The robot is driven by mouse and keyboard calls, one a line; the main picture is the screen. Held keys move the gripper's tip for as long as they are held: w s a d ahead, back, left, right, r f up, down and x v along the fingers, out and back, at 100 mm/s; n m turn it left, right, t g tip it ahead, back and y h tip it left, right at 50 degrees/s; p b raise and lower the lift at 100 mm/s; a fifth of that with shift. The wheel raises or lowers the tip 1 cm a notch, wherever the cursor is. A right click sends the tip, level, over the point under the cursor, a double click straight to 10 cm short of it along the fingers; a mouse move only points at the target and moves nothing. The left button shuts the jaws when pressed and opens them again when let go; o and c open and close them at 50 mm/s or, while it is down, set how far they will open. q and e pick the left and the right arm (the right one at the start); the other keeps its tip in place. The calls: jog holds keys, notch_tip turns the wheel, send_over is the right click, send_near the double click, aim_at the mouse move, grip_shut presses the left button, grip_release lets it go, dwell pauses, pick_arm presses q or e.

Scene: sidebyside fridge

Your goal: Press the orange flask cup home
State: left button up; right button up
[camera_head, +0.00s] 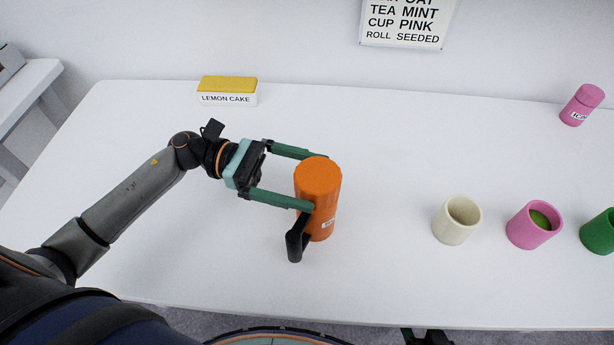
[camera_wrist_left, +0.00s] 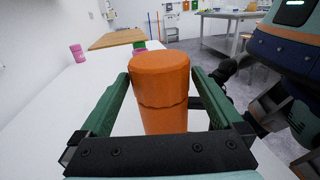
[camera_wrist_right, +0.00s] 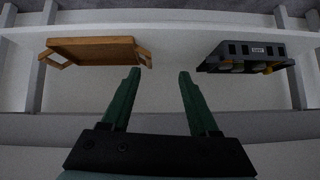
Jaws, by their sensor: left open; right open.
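I cannot tell whether the cup is fully seated. My left gripper (camera_head: 316,182) is open, its green fingers on either side of the flask's upper part. My right gripper (camera_wrist_right: 157,75) is open and empty, away from the flask, facing a shelf.
A lemon cake box (camera_head: 228,92) lies at the back left. A cream cup (camera_head: 457,220), a pink cup (camera_head: 534,225) and a green cup (camera_head: 600,232) stand at the right. A pink flask (camera_head: 581,104) is at the back right.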

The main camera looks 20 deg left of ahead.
pick_arm(q)
jog(key=a+b, duration=0.2)
jog(key=a, duration=1)
jog(key=shift+s, duration=0.4)
pick_arm(e)
jog(key=shift+w+a+f, duration=0.45)
jog(key=shift+a+f, duration=0.15)
pick_arm(q)
jog(key=shift+d, duration=0.1)
pick_arm(e)
jog(key=shift+s, duration=0.2)
